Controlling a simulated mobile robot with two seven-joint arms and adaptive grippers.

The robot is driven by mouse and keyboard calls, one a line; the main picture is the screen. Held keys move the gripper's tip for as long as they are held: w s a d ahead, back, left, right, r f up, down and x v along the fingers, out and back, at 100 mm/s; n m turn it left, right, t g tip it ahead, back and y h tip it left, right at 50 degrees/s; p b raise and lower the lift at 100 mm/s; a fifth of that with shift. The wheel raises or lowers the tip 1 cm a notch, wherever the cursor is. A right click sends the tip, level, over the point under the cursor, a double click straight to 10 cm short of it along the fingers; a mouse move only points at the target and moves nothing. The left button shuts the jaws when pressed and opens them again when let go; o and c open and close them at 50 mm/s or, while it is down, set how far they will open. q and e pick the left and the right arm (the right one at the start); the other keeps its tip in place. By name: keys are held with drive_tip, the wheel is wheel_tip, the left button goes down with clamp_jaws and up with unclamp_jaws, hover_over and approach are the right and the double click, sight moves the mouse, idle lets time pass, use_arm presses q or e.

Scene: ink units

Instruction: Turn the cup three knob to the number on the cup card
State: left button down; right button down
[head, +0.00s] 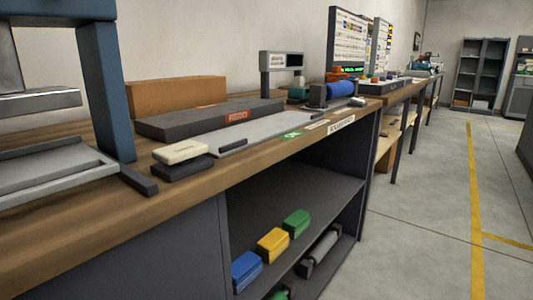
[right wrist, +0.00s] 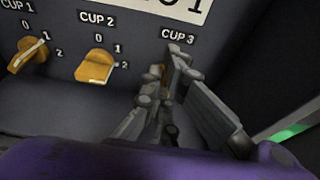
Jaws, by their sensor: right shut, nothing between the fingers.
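In the right wrist view a dark panel carries orange knobs under the labels CUP 1, CUP 2 and CUP 3. The cup one knob (right wrist: 28,57) and the cup two knob (right wrist: 96,66) show clearly, with small numbers around them. My right gripper (right wrist: 174,60) is at the cup three place, just below the CUP 3 label (right wrist: 178,35). Its fingers are closed together with nothing held. They hide nearly all of the cup three knob (right wrist: 157,70); only a sliver of orange shows, so its setting and any contact cannot be told. I cannot identify the cup card. My left gripper is not in view.
A white plate (right wrist: 170,8) with large black digits is cut off above the knobs. In the head view a long wooden bench (head: 200,186) holds grey trays and blocks. Blue, yellow and green blocks (head: 272,243) lie on its shelf. The floor at right (head: 425,200) is clear.

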drive_tip(key=shift+w+a, duration=0.2)
drive_tip(key=shift+a, duration=0.05)
idle(0.4)
drive_tip(key=shift+w+f+b, duration=0.1)
drive_tip(key=shift+f+b, duration=0.15)
drive_tip(key=shift+b, duration=0.05)
drive_tip(key=shift+w+d+f+b, duration=0.1)
drive_tip(key=shift+d+f+b, duration=0.05)
drive_tip(key=shift+f+b, duration=0.15)
idle(0.3)
idle(0.4)
drive_tip(key=shift+w+d+r, duration=0.1)
drive_tip(key=shift+w+d, duration=0.4)
drive_tip(key=shift+w, duration=0.15)
drive_tip(key=f+v, duration=0.1)
drive_tip(key=v, duration=0.5)
drive_tip(key=shift+r+p, duration=0.2)
drive_tip(key=shift+p, duration=0.2)
idle(0.3)
